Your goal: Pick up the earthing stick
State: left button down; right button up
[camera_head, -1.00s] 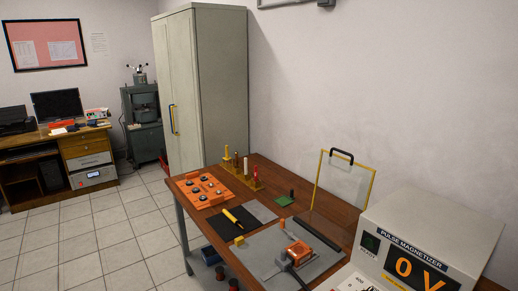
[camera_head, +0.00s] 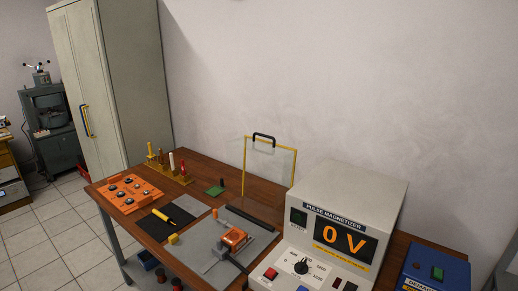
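A short stick with a yellow part (camera_head: 161,215) lies on a black mat (camera_head: 150,229) on the wooden table; it may be the earthing stick, but I cannot tell for sure. Several upright coloured rods, one of them white (camera_head: 171,162), stand in a brass-coloured rack (camera_head: 180,179) at the back left of the table. A long black bar (camera_head: 252,217) lies at the rear of the grey mat (camera_head: 205,258). Neither of my grippers is in view.
The pulse magnetizer (camera_head: 300,240) reads 0 V at right, with a blue unit (camera_head: 432,272) beyond it. An orange block (camera_head: 233,239), a yellow cube (camera_head: 173,239), an orange tray (camera_head: 128,193) and a yellow-framed clear shield (camera_head: 269,165) crowd the table.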

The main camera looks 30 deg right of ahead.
aim_at(168, 221)
jog(key=i+j+u, duration=0.15)
jog(key=i+j, duration=0.15)
jog(key=i, duration=0.15)
jog(key=i+j+u, duration=0.2)
jog(key=i, duration=0.2)
jog(key=i+j+u, duration=0.15)
jog(key=i, duration=0.35)
jog(key=i+j+u, duration=0.15)
jog(key=i, duration=0.3)
jog(key=i+z, duration=0.1)
jog(key=i, duration=0.4)
jog(key=i+j+z, duration=0.15)
jog(key=i, duration=0.4)
jog(key=i+j+z, duration=0.1)
jog(key=i, duration=0.4)
jog(key=i+z, duration=0.2)
jog(key=z, duration=0.3)
jog(key=i+j+z, duration=0.1)
jog(key=z, duration=0.35)
jog(key=i+j+z, duration=0.2)
jog(key=z, duration=0.3)
jog(key=i+j+z, duration=0.15)
jog(key=z, duration=0.3)
jog(key=j, duration=0.1)
